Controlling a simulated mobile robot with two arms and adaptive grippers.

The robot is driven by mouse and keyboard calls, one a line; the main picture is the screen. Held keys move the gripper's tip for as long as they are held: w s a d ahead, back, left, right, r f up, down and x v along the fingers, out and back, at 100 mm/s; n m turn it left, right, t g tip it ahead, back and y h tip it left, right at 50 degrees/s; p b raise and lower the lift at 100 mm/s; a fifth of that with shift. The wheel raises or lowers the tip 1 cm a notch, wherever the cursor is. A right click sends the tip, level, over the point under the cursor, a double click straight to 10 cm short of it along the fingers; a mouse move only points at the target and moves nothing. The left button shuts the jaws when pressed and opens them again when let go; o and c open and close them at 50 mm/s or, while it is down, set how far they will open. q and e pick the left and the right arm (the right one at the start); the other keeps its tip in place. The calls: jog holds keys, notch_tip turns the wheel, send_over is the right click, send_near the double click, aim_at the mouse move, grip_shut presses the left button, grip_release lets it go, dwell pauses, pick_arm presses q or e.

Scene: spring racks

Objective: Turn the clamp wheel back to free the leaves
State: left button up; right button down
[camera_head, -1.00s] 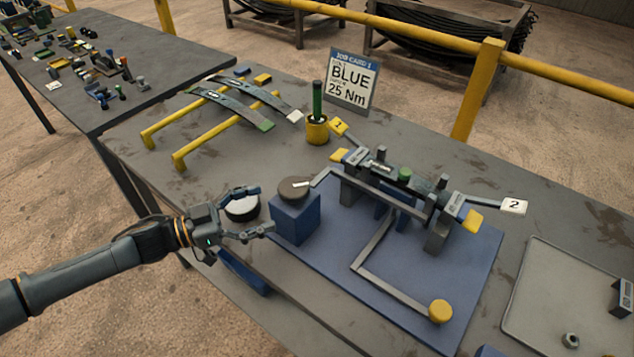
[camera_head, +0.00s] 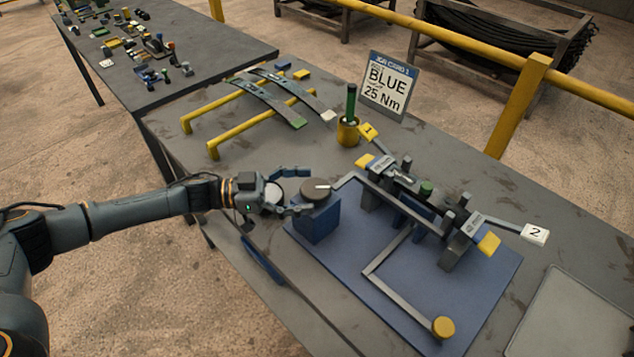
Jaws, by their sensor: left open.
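The clamp wheel (camera_head: 317,190) is a dark round knob with a white mark, on top of a blue block (camera_head: 317,220). A grey bar runs from beside it to the clamp fixture (camera_head: 410,198), which stands on a blue base plate (camera_head: 345,265). The leaves (camera_head: 275,90) that show are curved dark strips lying across two yellow rails behind. Whether any leaf sits in the fixture is hard to tell. My left gripper (camera_head: 305,190) is open at the left side of the wheel, its fingertips close to it; contact cannot be told. My right gripper is not in view.
A job card reading "BLUE 25 Nm" (camera_head: 388,85) stands behind a yellow cup (camera_head: 347,132) holding a green-handled tool. Tags 1 (camera_head: 368,131) and 2 (camera_head: 535,233) stick out from the fixture. A yellow-ended lever (camera_head: 443,327) lies in front. A grey tray (camera_head: 575,310) is at right.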

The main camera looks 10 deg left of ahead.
pick_arm(q)
jog(key=shift+x, duration=1.45)
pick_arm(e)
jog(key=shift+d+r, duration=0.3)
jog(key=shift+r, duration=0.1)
pick_arm(q)
jog(key=shift+c, duration=0.4)
jog(key=c, duration=1.1)
jog(key=shift+p, duration=0.35)
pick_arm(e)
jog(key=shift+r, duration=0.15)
